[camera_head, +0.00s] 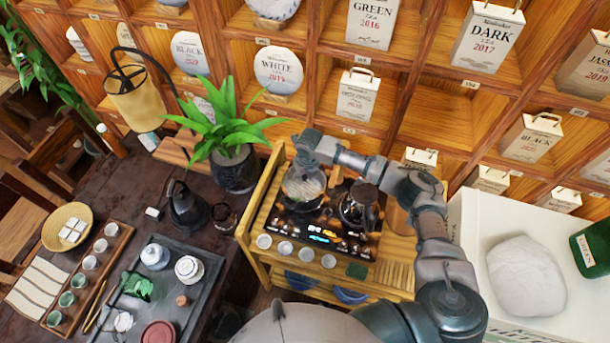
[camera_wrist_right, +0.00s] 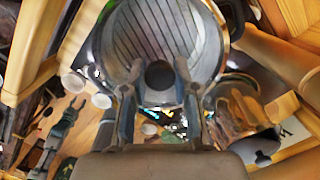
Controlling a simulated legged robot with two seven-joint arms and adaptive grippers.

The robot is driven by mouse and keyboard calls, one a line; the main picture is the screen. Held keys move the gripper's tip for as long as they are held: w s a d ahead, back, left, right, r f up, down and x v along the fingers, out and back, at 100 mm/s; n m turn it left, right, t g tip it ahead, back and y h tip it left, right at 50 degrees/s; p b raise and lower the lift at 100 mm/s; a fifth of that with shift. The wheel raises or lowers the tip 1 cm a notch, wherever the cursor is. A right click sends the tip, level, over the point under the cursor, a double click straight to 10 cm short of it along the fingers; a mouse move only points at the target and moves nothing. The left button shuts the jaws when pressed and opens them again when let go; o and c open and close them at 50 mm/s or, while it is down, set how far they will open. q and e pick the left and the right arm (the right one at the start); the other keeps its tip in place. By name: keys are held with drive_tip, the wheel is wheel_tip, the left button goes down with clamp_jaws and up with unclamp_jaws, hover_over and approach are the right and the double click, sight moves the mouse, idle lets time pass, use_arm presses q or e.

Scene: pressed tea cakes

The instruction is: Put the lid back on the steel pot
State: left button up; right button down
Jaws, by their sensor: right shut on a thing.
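My right gripper (camera_head: 305,158) reaches over the left side of the tea cart. In the right wrist view, its two fingers (camera_wrist_right: 160,80) are shut on the dark round knob (camera_wrist_right: 160,74) of the lid (camera_wrist_right: 160,30), a wide disc with a striped look. The steel pot (camera_head: 303,190) appears directly beneath the gripper on the cart's hob. The lid and fingers hide much of the pot, and I cannot tell whether the lid touches its rim. A grey forked part, apparently my left gripper (camera_wrist_right: 68,118), shows low in the wrist view, too small to read.
A kettle with a dark top (camera_head: 357,207) stands close to the right of the pot. Small white cups (camera_head: 265,241) line the cart's front. A potted plant (camera_head: 233,165) stands at the left, and shelves of tea rise behind. The white box (camera_head: 465,225) is at the right.

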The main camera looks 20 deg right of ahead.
drive_tip(key=shift+d, duration=0.1)
drive_tip(key=shift+d, duration=0.15)
drive_tip(key=shift+d+p, duration=0.1)
drive_tip(key=shift+p, duration=0.3)
drive_tip(key=shift+a, duration=0.4)
drive_tip(key=shift+d+f, duration=0.1)
drive_tip(key=shift+d, duration=0.05)
idle(0.3)
drive_tip(key=shift+a, duration=0.2)
drive_tip(key=shift+a+p, duration=0.1)
drive_tip(key=shift+p, duration=0.4)
